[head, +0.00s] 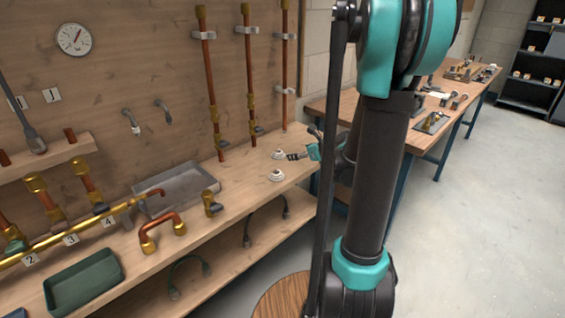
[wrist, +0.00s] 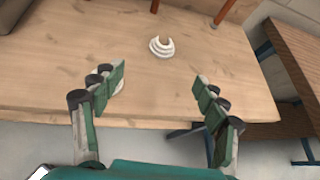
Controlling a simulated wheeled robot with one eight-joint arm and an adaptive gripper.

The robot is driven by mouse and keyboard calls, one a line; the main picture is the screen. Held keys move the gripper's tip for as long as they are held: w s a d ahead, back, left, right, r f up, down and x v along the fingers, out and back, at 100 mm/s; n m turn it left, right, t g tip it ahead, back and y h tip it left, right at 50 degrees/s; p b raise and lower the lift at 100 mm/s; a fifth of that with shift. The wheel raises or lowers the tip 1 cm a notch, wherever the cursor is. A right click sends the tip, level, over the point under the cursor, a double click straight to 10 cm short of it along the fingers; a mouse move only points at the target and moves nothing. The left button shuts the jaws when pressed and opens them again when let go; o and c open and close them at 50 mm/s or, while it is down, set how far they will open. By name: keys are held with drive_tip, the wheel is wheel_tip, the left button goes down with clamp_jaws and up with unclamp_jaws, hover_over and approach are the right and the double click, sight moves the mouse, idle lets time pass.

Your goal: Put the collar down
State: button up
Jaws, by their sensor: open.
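Two small white ringed pieces that look like collars lie on the wooden bench. In the head view one collar (head: 276,175) is nearer the front edge and the other (head: 278,154) is just behind it, beside my gripper (head: 301,155). In the wrist view one white collar (wrist: 160,47) lies in plain sight beyond the fingertips. Part of the other white piece (wrist: 120,88) shows behind the left finger, which mostly hides it. My gripper (wrist: 161,84) is open, with nothing held between its fingers.
The bench (head: 235,188) has bare wood around the collars. Upright copper pipes (head: 250,75) stand behind them. A grey metal tray (head: 205,178), a brass valve (head: 212,205) and a copper bend (head: 160,228) lie to the left. A second table (head: 455,88) stands at the right.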

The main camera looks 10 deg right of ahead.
drive_tip(key=m, duration=0.1)
approach(280, 152)
drive_tip(key=shift+w+a+f, duration=0.3)
drive_tip(key=shift+w+a, duration=0.05)
drive_tip(key=shift+a, duration=0.2)
drive_tip(key=shift+w+a+f, duration=0.3)
drive_tip(key=shift+w+a, duration=0.05)
drive_tip(key=shift+a, duration=0.15)
drive_tip(key=shift+x, duration=2.6)
drive_tip(key=shift+d, duration=0.1)
drive_tip(key=c, duration=1.1)
